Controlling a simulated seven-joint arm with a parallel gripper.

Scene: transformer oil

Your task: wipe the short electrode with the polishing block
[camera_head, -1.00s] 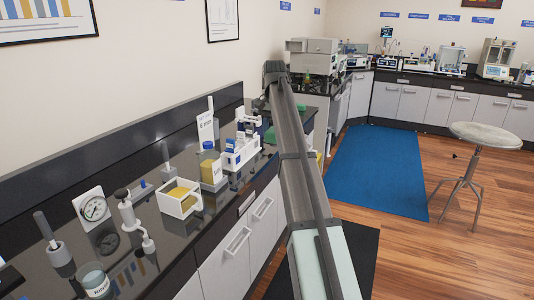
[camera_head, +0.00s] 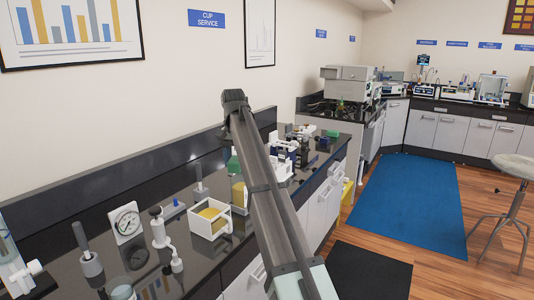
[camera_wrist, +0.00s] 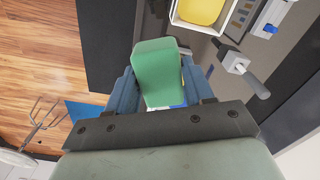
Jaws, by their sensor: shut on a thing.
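My gripper (camera_wrist: 158,88) is shut on a green block, which I take to be the polishing block (camera_wrist: 157,62). The block stands between the two blue fingers in the wrist view. In the head view a bit of green (camera_head: 233,165) shows just left of my arm; the gripper itself is hidden there. A grey post on a pale base (camera_head: 200,187) stands near the wall, and a larger dark-handled post (camera_head: 84,245) stands at the left. I cannot tell which piece is the short electrode. The wrist view shows no contact between the block and another thing.
A white open box with yellow inside (camera_head: 201,224) stands left of my arm; a dial gauge (camera_head: 126,222) and a pump-like fitting (camera_head: 158,231) are farther left. Blue-and-white equipment (camera_head: 283,160) stands beyond my arm. The floor holds a blue mat (camera_head: 405,205).

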